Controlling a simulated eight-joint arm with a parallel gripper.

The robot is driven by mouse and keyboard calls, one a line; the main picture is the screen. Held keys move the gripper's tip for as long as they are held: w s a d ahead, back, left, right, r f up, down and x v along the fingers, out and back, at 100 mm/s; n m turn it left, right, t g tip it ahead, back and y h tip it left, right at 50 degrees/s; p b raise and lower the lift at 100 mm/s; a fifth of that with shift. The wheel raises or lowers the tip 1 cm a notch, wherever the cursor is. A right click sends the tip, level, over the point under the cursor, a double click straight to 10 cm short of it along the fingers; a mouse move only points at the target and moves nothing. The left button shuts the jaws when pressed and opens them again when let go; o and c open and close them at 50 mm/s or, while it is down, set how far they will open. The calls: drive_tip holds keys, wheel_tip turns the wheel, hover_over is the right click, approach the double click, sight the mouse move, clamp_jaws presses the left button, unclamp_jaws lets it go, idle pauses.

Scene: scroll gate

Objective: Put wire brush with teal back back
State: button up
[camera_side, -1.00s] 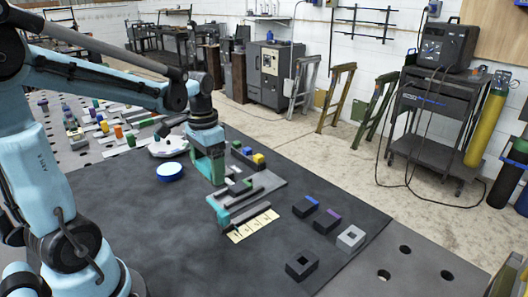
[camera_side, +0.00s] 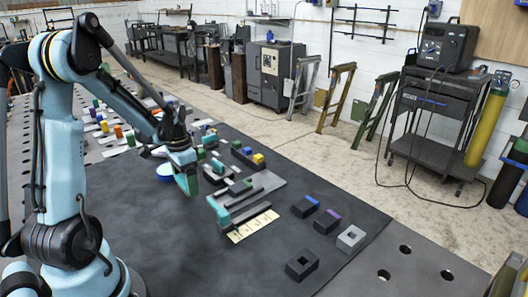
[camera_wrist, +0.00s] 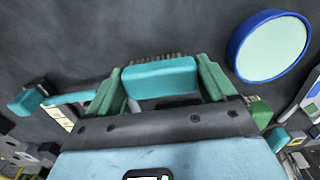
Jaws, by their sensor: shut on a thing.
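My gripper (camera_side: 187,182) is left of the fixture and beside the round blue-rimmed disc, above the dark mat. In the wrist view its green fingers (camera_wrist: 160,82) are shut on the wire brush with teal back (camera_wrist: 160,77). The brush lies crosswise between the fingers, its teal back toward the camera and a row of bristles showing along its far edge. In the side view the brush is hard to tell from the green fingers. I cannot tell whether it touches the mat.
The blue-rimmed disc (camera_side: 166,171) is close to my gripper; it also shows in the wrist view (camera_wrist: 270,47). A grey fixture with bars (camera_side: 265,184) and a marked cream strip (camera_side: 252,226) lie to the right. Dark blocks (camera_side: 305,206) lie farther right.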

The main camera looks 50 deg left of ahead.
drive_tip(key=shift+f, duration=0.7)
drive_tip(key=shift+f, duration=0.1)
drive_tip(key=o, duration=0.8)
drive_tip(key=shift+o, duration=0.2)
wheel_tip(320, 180, up, 12)
drive_tip(key=d+r+t, duration=0.1)
drive_tip(key=d+t, duration=0.6)
drive_tip(key=d, duration=1.6)
drive_tip(key=shift+w+d+r, duration=0.2)
drive_tip(key=shift+w+d, duration=0.05)
drive_tip(key=shift+d, duration=0.05)
